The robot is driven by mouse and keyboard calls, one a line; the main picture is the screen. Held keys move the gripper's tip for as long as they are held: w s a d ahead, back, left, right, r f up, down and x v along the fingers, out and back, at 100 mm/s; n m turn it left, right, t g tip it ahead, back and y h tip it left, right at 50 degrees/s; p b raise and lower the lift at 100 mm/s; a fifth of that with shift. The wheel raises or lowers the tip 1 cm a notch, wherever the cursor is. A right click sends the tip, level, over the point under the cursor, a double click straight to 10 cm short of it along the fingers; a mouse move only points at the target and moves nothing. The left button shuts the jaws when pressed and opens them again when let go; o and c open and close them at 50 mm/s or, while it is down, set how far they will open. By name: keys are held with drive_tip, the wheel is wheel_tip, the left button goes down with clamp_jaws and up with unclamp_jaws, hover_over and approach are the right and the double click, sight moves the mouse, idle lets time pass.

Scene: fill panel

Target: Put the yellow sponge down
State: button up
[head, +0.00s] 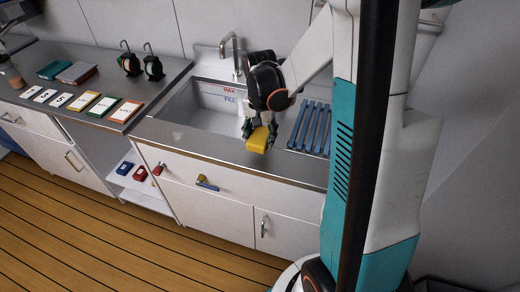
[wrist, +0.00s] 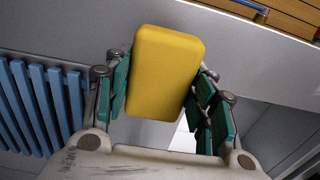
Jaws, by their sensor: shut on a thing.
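The yellow sponge (head: 258,140) is a rounded block held in my gripper (head: 259,131) at the front right of the sink. In the wrist view the sponge (wrist: 163,72) sits between the green-padded fingers of my gripper (wrist: 165,95). The fingers are shut on it from both sides. The sponge is near the steel counter's front edge; I cannot tell whether it touches the counter.
The sink basin (head: 205,105) lies to the left of my gripper. A blue slatted rack (head: 310,128) is on the counter to the right. Several cards (head: 82,102) lie on the left counter, with two dark items on stands (head: 153,67) behind. Bare counter (head: 200,140) runs along the front.

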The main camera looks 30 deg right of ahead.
sight(260, 135)
drive_tip(key=shift+f+b, duration=0.8)
drive_tip(key=shift+f, duration=1.45)
drive_tip(key=shift+f, duration=0.1)
drive_tip(key=o, duration=1.1)
wheel_tip(260, 135, up, 12)
drive_tip(key=p, duration=0.4)
